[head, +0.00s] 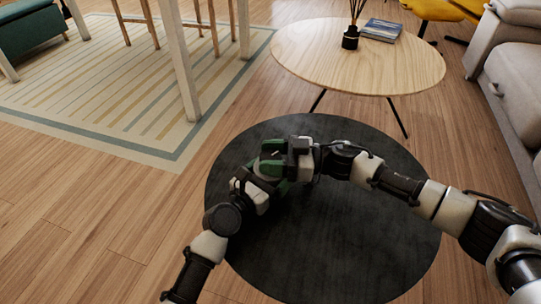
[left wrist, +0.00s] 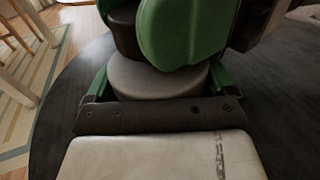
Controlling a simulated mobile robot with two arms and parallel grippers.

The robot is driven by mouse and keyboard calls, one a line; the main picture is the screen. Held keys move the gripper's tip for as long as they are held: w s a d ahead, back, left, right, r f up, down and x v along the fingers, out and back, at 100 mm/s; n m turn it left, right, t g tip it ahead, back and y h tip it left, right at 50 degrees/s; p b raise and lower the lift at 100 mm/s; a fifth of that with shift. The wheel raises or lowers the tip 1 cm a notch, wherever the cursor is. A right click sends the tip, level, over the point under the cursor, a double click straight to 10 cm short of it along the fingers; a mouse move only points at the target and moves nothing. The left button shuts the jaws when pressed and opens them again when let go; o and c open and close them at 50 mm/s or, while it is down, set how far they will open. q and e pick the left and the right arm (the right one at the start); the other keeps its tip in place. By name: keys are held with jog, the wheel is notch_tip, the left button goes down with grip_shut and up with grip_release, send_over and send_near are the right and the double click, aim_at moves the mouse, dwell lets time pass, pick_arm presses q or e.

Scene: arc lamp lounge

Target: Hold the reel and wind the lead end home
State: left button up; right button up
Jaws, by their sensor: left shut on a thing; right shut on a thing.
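The reel (head: 268,165) is green and dark and sits between my two grippers over the dark round table (head: 340,250). In the left wrist view a large rounded green side of the reel (left wrist: 185,32) and a dark part beside it fill the top middle. My left gripper (head: 271,176) is shut on the reel from the lower left. My right gripper (head: 284,153) is shut at the reel's upper right side. What exactly lies between its fingers is hidden, and I cannot make out the lead end.
The dark tabletop is clear around my arms. Beyond it stands a light wooden oval table (head: 340,68) with a reed diffuser (head: 350,38) and books (head: 381,30). A grey sofa (head: 515,75) is at right, and a striped rug (head: 130,90) at left.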

jog(key=shift+m+t, duration=0.6)
jog(key=shift+t, duration=0.3)
jog(key=m+t+h, duration=0.2)
jog(key=m+t, duration=0.2)
jog(key=t, duration=0.1)
jog(key=shift+t, duration=0.3)
jog(key=m+t+h, duration=0.3)
jog(key=t, duration=0.1)
jog(key=shift+a, duration=0.15)
jog(key=shift+m+t+h, duration=0.5)
jog(key=o, duration=0.9)
jog(key=shift+s+d, duration=0.1)
jog(key=shift+d, duration=0.15)
jog(key=v, duration=1.1)
jog(key=shift+s+d, duration=0.15)
jog(key=shift+s, duration=0.25)
